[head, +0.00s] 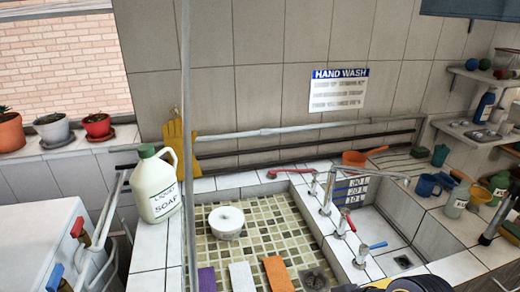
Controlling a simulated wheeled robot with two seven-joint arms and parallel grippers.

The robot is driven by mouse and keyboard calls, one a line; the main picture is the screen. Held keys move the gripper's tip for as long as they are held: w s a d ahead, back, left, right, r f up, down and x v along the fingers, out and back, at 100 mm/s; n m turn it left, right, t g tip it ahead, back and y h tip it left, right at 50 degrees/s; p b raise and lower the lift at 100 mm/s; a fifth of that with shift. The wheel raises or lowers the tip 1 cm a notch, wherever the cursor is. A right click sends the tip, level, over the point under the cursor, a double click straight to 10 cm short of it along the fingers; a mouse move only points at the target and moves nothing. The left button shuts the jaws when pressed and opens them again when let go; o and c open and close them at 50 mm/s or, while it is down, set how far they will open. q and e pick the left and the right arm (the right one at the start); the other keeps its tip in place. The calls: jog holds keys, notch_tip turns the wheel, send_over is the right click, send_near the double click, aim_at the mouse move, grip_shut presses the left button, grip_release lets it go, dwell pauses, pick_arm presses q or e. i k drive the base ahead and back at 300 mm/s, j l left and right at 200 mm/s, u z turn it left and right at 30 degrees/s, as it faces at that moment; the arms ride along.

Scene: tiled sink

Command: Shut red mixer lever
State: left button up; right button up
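Several levers with red or blue parts show in the head view, and I cannot tell for certain which is the red mixer lever. A long red lever (292,171) reaches left from a metal fitting on the back ledge, beside the tall metal tap (328,190). A short red lever (348,221) sits on a metal valve on the divider between the two basins, tilted. A blue lever (377,245) sits on a similar valve nearer to me. I cannot tell whether either valve is open.
A white soap jug (155,185) stands on the left ledge. Cups (428,187) and bottles crowd the right counter. A thin grey vertical pole (187,130) crosses the view. A dark yellow-edged object (420,284) shows at the bottom.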

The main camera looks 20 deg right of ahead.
aim_at(346, 213)
jog(key=z, duration=1.45)
jog(key=i+l+u, duration=0.25)
jog(key=l+u, duration=0.3)
